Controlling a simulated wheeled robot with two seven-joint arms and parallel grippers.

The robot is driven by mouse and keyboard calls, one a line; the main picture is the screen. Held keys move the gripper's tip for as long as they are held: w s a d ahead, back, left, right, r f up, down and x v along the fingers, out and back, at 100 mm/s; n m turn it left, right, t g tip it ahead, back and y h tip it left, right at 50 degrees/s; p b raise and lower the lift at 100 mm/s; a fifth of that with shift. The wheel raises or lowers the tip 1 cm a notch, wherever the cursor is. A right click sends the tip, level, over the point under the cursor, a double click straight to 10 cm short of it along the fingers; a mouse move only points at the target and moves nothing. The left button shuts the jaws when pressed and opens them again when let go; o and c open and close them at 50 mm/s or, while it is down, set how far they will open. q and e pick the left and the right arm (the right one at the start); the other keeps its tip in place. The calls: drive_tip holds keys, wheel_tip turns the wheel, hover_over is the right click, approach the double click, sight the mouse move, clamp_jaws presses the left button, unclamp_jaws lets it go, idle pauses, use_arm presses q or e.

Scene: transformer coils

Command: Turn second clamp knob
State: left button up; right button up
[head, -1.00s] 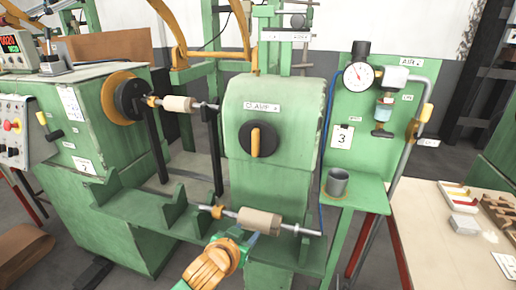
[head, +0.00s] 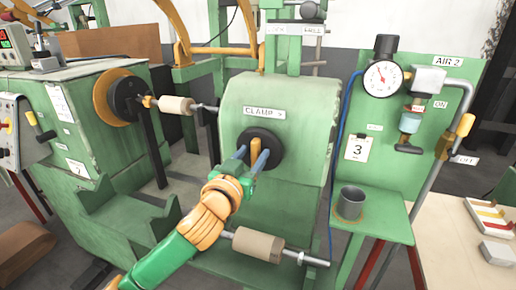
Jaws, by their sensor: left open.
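The clamp knob is a black disc (head: 270,137) with an upright orange handle (head: 255,151), on the front of the green housing (head: 300,98) under a "CLAMP" label (head: 263,112). My left gripper (head: 252,158) reaches up from below, its two blue fingers open on either side of the orange handle. I cannot tell whether the fingers touch the handle. My right gripper is not in view.
A coil on a rod (head: 258,245) lies below the housing, partly behind my left arm. Another coil (head: 177,105) sits on the spindle at left. A grey cup (head: 350,202) stands on the green shelf at right, under a pressure gauge (head: 383,79).

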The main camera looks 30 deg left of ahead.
use_arm(q)
drive_tip(key=shift+s+d+r, duration=0.1)
drive_tip(key=shift+s+r, duration=0.05)
drive_tip(key=shift+s, duration=0.1)
drive_tip(key=shift+s+d+r, duration=0.1)
drive_tip(key=shift+s+d, duration=0.1)
drive_tip(key=shift+c, duration=0.4)
clamp_jaws()
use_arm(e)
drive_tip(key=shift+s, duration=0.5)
